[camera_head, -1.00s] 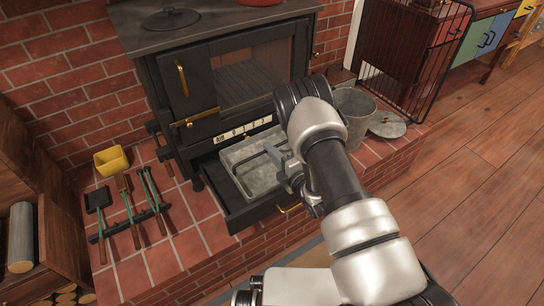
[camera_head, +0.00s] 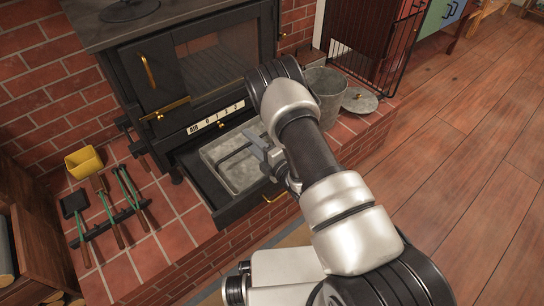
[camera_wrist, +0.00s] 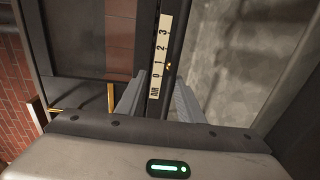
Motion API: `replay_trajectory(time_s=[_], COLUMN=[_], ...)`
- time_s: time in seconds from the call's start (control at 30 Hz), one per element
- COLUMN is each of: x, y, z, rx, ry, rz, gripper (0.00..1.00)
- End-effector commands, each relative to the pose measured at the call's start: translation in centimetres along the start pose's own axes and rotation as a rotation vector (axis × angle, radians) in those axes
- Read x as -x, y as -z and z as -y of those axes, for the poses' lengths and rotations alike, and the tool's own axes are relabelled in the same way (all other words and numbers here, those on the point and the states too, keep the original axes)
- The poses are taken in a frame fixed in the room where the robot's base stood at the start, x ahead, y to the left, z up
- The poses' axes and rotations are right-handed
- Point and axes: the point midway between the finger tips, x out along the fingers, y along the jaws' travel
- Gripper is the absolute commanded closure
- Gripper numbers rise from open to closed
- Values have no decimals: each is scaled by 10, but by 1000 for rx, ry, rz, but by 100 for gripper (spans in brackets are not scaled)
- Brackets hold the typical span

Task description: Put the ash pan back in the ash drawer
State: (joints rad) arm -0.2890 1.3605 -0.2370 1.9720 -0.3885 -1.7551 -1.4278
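The ash pan (camera_head: 222,152) is a shallow grey metal tray. In the head view it sits within the pulled-out black ash drawer (camera_head: 236,212) at the bottom of the stove. My gripper (camera_head: 258,147) is over the pan's right side, its grey fingers overlapping the pan in the picture. In the wrist view, my gripper (camera_wrist: 158,98) has its two fingers apart, with the stove's air scale showing between them. Mottled grey metal, apparently the pan (camera_wrist: 228,60), fills the right of that view. My arm hides the drawer's right end. I cannot tell whether a finger touches the pan.
The black stove (camera_head: 165,75) stands on a brick hearth. A metal bucket (camera_head: 328,92) and its lid (camera_head: 360,101) are to the right. Fire tools (camera_head: 108,212) and a yellow container (camera_head: 84,162) lie left. Wood floor at right is open.

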Motion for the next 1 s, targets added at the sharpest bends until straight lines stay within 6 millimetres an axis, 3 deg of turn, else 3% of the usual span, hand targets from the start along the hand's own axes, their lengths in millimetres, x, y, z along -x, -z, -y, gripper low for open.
replay_trajectory(time_s=[0.03, 0.3, 0.5, 0.73, 1.0], x=[31, 94, 124, 144, 148], y=[0, -2, -3, 0, 1], z=[55, 28, 8, -1, -5], rx=[-3, 1, -2, 1, 3], ry=[155, 77, 22, -6, -20], rz=[18, 13, 14, 5, 0], gripper=[69, 69, 69, 69, 69])
